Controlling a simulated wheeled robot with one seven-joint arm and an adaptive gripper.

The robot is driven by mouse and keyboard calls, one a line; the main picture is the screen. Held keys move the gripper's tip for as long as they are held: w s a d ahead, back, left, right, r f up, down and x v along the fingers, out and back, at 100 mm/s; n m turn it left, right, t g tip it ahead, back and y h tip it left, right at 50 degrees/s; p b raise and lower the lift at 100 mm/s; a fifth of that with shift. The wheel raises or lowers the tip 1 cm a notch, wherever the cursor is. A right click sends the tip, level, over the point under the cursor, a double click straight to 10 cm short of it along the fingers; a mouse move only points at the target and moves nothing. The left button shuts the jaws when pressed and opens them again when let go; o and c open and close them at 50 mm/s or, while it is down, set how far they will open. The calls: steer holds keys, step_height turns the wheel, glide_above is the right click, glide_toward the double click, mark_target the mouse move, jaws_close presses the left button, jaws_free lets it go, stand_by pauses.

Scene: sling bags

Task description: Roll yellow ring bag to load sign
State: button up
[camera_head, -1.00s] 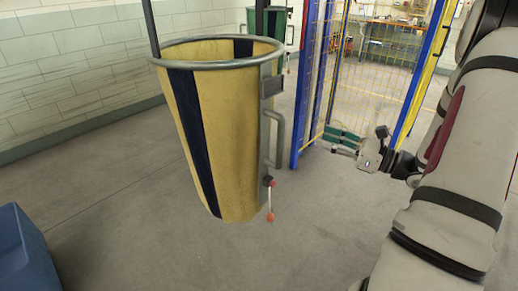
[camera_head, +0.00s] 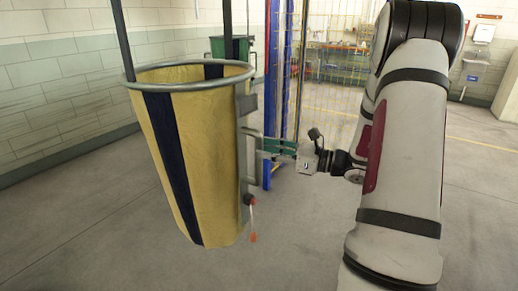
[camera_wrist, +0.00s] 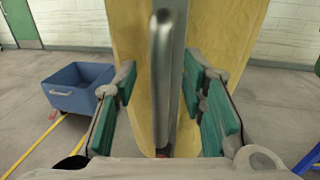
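The yellow ring bag (camera_head: 212,140), with a dark stripe and a grey metal ring at its top, hangs upright from dark straps. A grey vertical handle (camera_head: 258,165) sits on its right side, with a red-tipped lever below. My gripper (camera_head: 272,148) is at this handle, coming from the right. In the wrist view the yellow fabric (camera_wrist: 230,35) fills the back. The handle (camera_wrist: 161,75) stands between the two green finger pads of my open gripper (camera_wrist: 160,95), with gaps on both sides. I see no load sign in these views.
A blue bin (camera_wrist: 75,90) stands on the floor at left in the wrist view. A green bag (camera_head: 236,47) hangs behind the yellow one. A blue post (camera_head: 270,90) and mesh fence stand behind my gripper. Floor at the right is clear.

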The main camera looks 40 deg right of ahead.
steer(key=shift+x, duration=1.6)
jaws_close()
steer(key=shift+a, duration=0.1)
